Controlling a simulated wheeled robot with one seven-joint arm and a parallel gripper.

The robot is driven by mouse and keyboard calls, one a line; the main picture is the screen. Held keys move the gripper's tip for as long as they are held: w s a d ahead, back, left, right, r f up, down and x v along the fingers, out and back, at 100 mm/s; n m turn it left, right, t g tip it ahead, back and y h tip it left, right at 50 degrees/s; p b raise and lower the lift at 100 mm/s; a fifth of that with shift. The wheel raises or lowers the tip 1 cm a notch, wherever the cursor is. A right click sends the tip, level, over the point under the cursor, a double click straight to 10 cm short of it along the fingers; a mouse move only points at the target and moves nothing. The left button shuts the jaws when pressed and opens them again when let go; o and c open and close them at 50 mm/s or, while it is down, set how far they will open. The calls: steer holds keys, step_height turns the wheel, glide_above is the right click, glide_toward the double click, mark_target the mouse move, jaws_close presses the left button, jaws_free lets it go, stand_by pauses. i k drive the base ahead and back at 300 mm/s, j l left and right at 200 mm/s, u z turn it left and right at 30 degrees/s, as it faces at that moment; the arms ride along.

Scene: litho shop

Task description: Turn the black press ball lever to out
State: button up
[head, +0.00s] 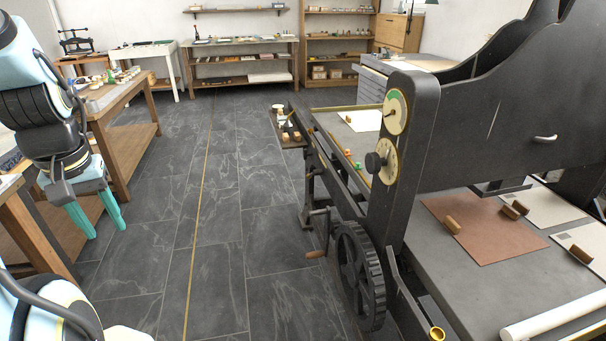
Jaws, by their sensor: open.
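The black press (412,190) stands at the right. On its upright post, a dark rounded knob (373,162) sits in front of the lower cream dial (387,160). It looks like the ball lever, but its arm is foreshortened and the dial's marks are too small to read, so I cannot tell its setting. My gripper (101,222) hangs at the left with its two teal fingers pointing down, apart and empty. It is over the floor beside the wooden bench, far from the press and touching nothing.
A second dial (396,111) sits above the knob. A spoked handwheel (359,275), a crank with a wooden grip (316,254) and a brass-ended bar (437,333) stick out low on the press. A wooden bench (112,100) stands left. The tiled floor (215,210) between is clear.

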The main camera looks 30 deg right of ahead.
mark_target(317, 172)
steer(key=i+j+z, duration=0.1)
steer(key=i, duration=0.4)
steer(key=i+j+z, duration=0.1)
steer(key=i, duration=0.4)
steer(key=i+l+z, duration=0.2)
steer(key=i+l, duration=0.7)
steer(key=l, duration=0.3)
steer(key=i+l, duration=0.15)
steer(key=l, duration=0.2)
